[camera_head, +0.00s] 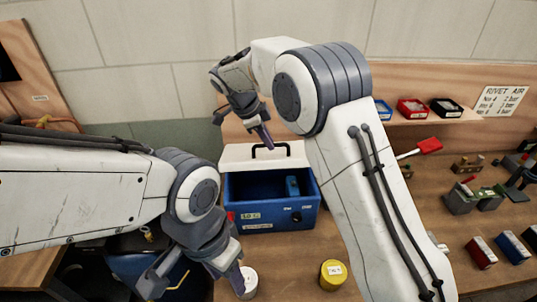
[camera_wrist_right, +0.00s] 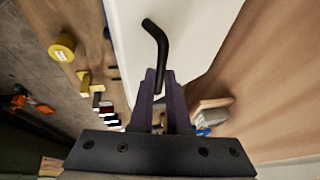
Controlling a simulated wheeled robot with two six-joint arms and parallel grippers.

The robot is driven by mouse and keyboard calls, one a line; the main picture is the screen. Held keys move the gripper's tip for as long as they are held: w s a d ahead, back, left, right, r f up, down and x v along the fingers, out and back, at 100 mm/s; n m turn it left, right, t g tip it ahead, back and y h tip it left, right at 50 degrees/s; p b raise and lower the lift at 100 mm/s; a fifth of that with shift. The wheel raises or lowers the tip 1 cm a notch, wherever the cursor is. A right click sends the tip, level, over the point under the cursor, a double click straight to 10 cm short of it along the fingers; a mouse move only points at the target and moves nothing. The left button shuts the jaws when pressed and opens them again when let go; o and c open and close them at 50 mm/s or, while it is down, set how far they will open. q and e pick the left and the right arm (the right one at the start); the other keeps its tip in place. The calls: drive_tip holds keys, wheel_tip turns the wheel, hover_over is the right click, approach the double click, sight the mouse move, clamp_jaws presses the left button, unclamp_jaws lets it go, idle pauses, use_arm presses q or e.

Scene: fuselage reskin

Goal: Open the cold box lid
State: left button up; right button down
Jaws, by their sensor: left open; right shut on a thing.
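The cold box (camera_head: 270,215) is a blue box on the bench, with its interior showing and a blue item inside. Its white lid (camera_head: 235,155) stands raised at the back, with a black handle (camera_head: 284,146). My right gripper (camera_head: 267,143) reaches over from above and is shut on the lid handle. In the right wrist view, the gripper fingers (camera_wrist_right: 160,95) close around the lower end of the black handle (camera_wrist_right: 156,35), against the white lid (camera_wrist_right: 200,25). My left gripper (camera_head: 236,281) is open and low in front of the box, close to a pale can (camera_head: 249,281).
A yellow roll (camera_head: 333,273) stands on the bench in front of the box. My right arm hides part of the bench's middle. Small bins (camera_head: 412,108) sit on the back shelf. Vices (camera_head: 460,199) and coloured boxes (camera_head: 481,252) lie at the right.

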drive_tip(key=w+r+p, duration=0.2)
drive_tip(key=w, duration=0.1)
drive_tip(key=shift+w, duration=0.1)
drive_tip(key=shift+w+r+p, duration=0.2)
drive_tip(key=shift+w+p, duration=0.15)
drive_tip(key=shift+w, duration=0.25)
drive_tip(key=c, duration=0.9)
unclamp_jaws()
drive_tip(key=shift+w+f, duration=0.1)
drive_tip(key=shift+w, duration=0.05)
drive_tip(key=shift+r, duration=0.2)
